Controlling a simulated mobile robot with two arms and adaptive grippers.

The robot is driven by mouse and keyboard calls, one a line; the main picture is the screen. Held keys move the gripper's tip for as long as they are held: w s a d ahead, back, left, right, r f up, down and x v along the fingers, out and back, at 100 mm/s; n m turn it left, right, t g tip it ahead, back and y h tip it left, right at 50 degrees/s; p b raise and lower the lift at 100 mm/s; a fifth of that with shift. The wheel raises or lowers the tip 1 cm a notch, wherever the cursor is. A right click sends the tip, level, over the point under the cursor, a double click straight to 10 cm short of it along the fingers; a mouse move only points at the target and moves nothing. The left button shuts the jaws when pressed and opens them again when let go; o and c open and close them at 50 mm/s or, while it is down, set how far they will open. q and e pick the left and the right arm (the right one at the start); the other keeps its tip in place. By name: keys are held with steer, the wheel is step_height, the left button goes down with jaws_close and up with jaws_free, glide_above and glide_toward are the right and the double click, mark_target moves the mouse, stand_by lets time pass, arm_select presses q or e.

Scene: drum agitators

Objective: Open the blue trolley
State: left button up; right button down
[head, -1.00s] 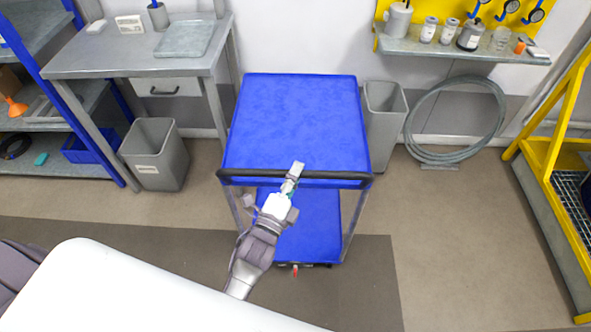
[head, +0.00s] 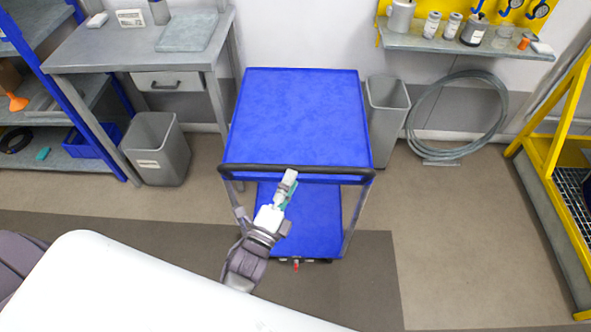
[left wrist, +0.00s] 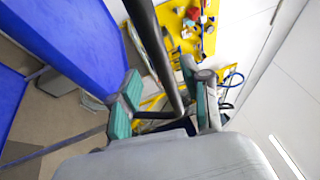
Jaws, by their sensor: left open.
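The blue trolley (head: 298,115) stands ahead in the head view, with a flat blue top, a lower blue shelf (head: 312,215) and a black handle bar (head: 335,176) along its near edge. My left gripper (head: 287,183) is at the middle of that bar, its tip overlapping it. In the left wrist view, my open left gripper (left wrist: 161,74) has green-padded fingers on either side of the dark handle bar (left wrist: 155,45). Contact with the bar cannot be told. The trolley's blue top (left wrist: 75,35) fills the upper left there. My right gripper is not in view.
A grey bin (head: 386,120) stands close to the trolley's right side, and another bin (head: 158,150) stands to its left by a metal workbench (head: 130,50). A coiled hose (head: 455,115) leans on the wall.

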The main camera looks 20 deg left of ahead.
arm_select(q)
steer(key=d+v, duration=0.1)
steer(key=v, duration=0.6)
steer(key=shift+s+a, duration=0.4)
steer(key=shift+a, duration=0.15)
steer(key=shift+f, duration=0.2)
steer(key=s+d+f+n+g, duration=0.1)
steer(key=s+f+n+g, duration=0.35)
steer(key=f, duration=0.95)
steer(key=s+f+n+g, duration=0.3)
steer(key=f+n+g, duration=0.2)
steer(key=f, duration=0.9)
steer(key=s+a+f+n+g+y, duration=0.1)
steer(key=s+a+f+n+g, duration=0.3)
steer(key=s+f, duration=0.4)
steer(key=s+a+f+n+g+y, duration=0.1)
steer(key=s+a+f+n+g, duration=0.3)
steer(key=s+f, duration=0.4)
steer(key=s+g, duration=0.1)
steer(key=s, duration=0.6)
steer(key=shift+f, duration=0.2)
